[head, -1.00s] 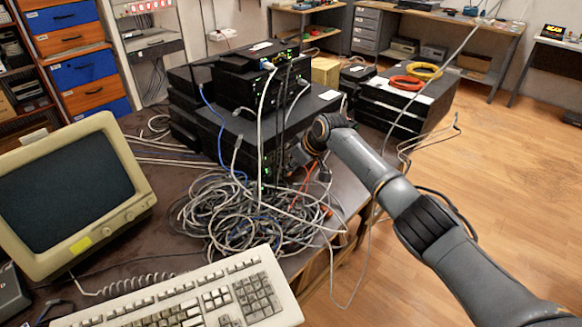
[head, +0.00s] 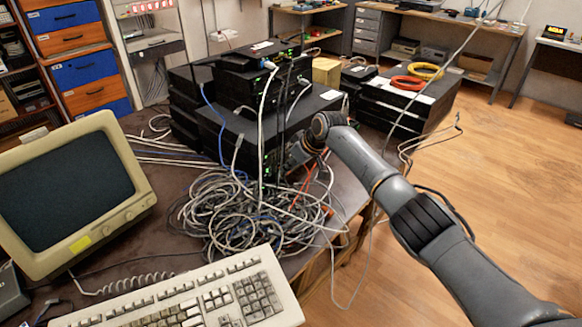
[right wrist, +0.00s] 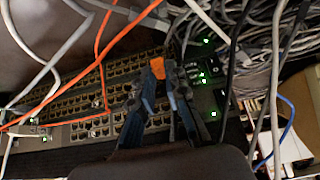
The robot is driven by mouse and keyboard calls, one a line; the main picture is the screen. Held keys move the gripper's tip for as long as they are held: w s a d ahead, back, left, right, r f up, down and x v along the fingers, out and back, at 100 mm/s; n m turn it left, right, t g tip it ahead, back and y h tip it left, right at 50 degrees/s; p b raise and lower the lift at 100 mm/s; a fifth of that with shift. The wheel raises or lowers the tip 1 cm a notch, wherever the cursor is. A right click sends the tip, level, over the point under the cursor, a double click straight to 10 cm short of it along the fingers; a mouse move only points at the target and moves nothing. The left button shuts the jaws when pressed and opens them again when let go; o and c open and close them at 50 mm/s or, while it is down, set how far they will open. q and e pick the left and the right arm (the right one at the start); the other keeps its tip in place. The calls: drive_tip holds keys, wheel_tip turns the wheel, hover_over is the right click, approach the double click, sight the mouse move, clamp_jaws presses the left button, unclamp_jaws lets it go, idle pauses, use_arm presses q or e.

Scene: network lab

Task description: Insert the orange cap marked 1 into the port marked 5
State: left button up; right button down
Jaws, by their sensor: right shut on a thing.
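In the right wrist view, my right gripper (right wrist: 156,78) is shut on a small orange cap (right wrist: 157,67) at its fingertips. The mark on the cap is not readable. The fingertips are in front of the rows of ports on the network switch (right wrist: 75,98); I cannot tell whether the cap touches a port. Port numbers are too small to read, so I cannot pick out the one marked 5. In the head view, my right gripper (head: 298,156) is beside the stacked network gear (head: 245,127), partly hidden by its wrist. My left gripper is not in view.
Orange and grey cables (right wrist: 105,50) cross the ports near my gripper. A cable heap (head: 235,215) lies in front of the stack. A keyboard (head: 190,300) and an old monitor (head: 70,195) stand at the left. Black boxes with cable coils (head: 405,95) are behind my arm.

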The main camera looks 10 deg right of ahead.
drive_tip(key=shift+w+a+b, duration=0.2)
drive_tip(key=shift+w+b, duration=0.05)
drive_tip(key=shift+b, duration=0.15)
idle(0.8)
drive_tip(key=shift+w+a+b, duration=0.1)
drive_tip(key=shift+b, duration=0.2)
drive_tip(key=shift+w+b, duration=0.15)
drive_tip(key=shift+b, duration=0.15)
drive_tip(key=c, duration=1.3)
unclamp_jaws()
drive_tip(key=shift+a, duration=0.1)
drive_tip(key=shift+d+r, duration=0.2)
drive_tip(key=shift+r, duration=0.25)
drive_tip(key=shift+v, duration=3.65)
